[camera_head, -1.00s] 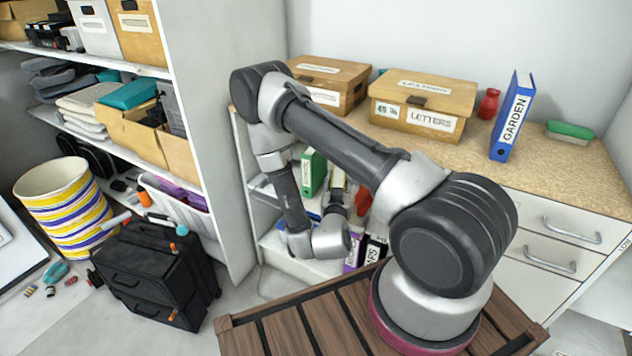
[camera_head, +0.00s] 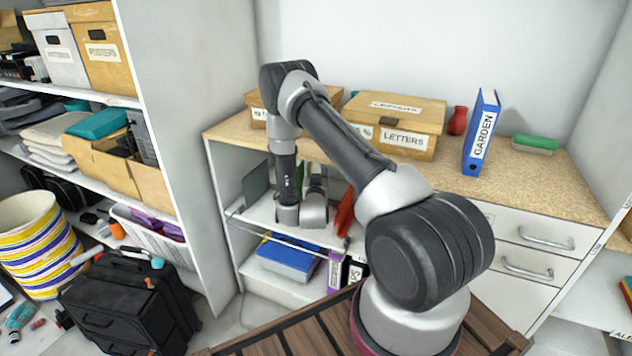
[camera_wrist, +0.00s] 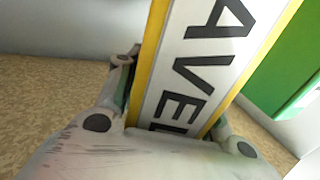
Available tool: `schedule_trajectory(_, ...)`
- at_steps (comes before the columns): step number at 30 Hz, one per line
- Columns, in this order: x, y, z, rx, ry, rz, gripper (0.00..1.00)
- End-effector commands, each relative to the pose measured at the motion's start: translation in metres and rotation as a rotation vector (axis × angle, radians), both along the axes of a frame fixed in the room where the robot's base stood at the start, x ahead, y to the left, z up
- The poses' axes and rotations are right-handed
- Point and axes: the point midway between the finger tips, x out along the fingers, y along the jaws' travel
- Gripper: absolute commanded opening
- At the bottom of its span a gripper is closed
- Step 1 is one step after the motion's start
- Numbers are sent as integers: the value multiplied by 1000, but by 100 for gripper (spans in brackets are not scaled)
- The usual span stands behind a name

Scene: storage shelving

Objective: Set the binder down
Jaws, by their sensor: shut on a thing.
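A yellow binder (camera_wrist: 153,62) with a white spine label reading "AVEL" in part shows in the wrist view, leaning in the picture. My gripper (camera_wrist: 178,98) is shut on it, one finger on each side of the spine. The binder's lower end is hidden by the gripper body, so I cannot tell whether it touches a surface. In the head view my wrist is at the open cubby under the counter, and the gripper and held binder are mostly hidden behind my arm. A green binder (camera_wrist: 283,70) stands to the right, apart from the yellow one.
The counter (camera_head: 540,185) bears a LETTERS box (camera_head: 403,142), a red vase (camera_head: 458,121), a blue GARDEN binder (camera_head: 481,135) and a green-topped brush (camera_head: 535,143). In the cubby are a flat blue item (camera_head: 288,258), a purple binder (camera_head: 335,272) and a red item (camera_head: 345,213).

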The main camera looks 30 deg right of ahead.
Motion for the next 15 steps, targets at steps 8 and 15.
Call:
schedule_trajectory(8,0,1,-35,0,-2,0,0)
schedule_trajectory(15,-1,1,-35,0,-2,0,0)
